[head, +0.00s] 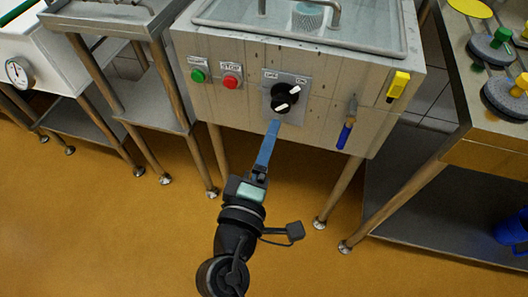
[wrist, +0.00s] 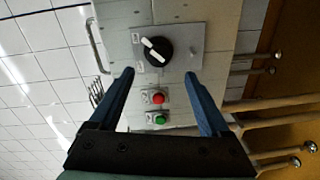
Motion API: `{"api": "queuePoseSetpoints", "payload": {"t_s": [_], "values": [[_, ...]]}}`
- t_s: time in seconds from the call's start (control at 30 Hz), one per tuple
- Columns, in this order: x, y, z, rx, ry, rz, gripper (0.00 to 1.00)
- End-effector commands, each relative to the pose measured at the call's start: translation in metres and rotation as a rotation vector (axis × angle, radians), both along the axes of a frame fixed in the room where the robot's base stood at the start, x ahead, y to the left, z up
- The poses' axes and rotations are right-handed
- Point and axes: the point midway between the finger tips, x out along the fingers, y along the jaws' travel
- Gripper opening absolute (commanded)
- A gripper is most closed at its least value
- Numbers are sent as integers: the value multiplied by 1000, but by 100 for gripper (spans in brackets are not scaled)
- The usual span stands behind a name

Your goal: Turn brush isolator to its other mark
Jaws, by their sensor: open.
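The brush isolator (head: 284,98) is a black round knob with a white bar, on a grey plate on the front of the sink cabinet. In the head view the labels read OFF at upper left and ON at upper right. The white bar slants with its upper end towards ON. In the wrist view the isolator (wrist: 164,53) sits ahead of and between the fingertips. My gripper (head: 273,123) is just below the knob in the head view, its blue fingers seen edge-on. The wrist view shows my gripper (wrist: 160,73) open and empty, apart from the knob.
A green button (head: 198,76) and a red button (head: 231,81) sit left of the isolator. A blue-handled tool (head: 347,128) and a yellow item (head: 398,86) hang on its right. The sink (head: 365,38) is above. Open orange floor lies below.

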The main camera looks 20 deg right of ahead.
Motion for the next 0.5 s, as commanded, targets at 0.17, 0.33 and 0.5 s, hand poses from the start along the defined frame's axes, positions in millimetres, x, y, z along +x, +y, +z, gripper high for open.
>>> {"api": "queuePoseSetpoints", "payload": {"t_s": [0.17,0.33,0.5], "values": [[-16,11,0,1,1,1,81],[-20,14,1,0,0,0,81],[-20,14,1,0,0,0,81]]}}
